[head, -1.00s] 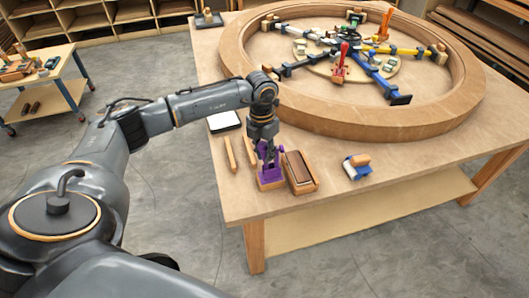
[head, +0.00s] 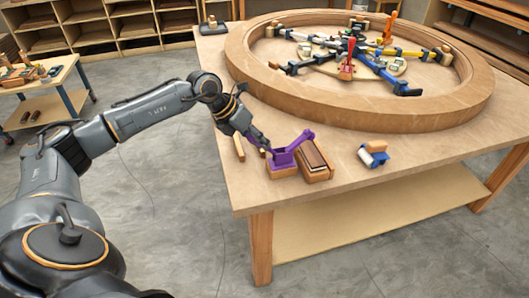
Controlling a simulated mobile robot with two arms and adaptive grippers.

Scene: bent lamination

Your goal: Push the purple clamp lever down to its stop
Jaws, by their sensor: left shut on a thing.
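The purple clamp (head: 283,159) stands on a small wooden block near the front left edge of the table. One purple arm (head: 306,137) of it slants up to the right. Another purple piece, the lever (head: 251,141), shows at the left, partly hidden by my left gripper. My left gripper (head: 263,146) reaches in from the upper left, tilted, and is shut on the purple lever. Its fingertips lie just left of the clamp body. The exact grip is small and partly hidden. My right gripper is not in view.
A wooden box with dark strips (head: 315,161) stands right beside the clamp. A blue roller tool (head: 373,155) lies farther right. A large wooden ring (head: 370,108) with coloured clamps inside fills the back. Wooden sticks (head: 238,147) lie to the left. The front right tabletop is clear.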

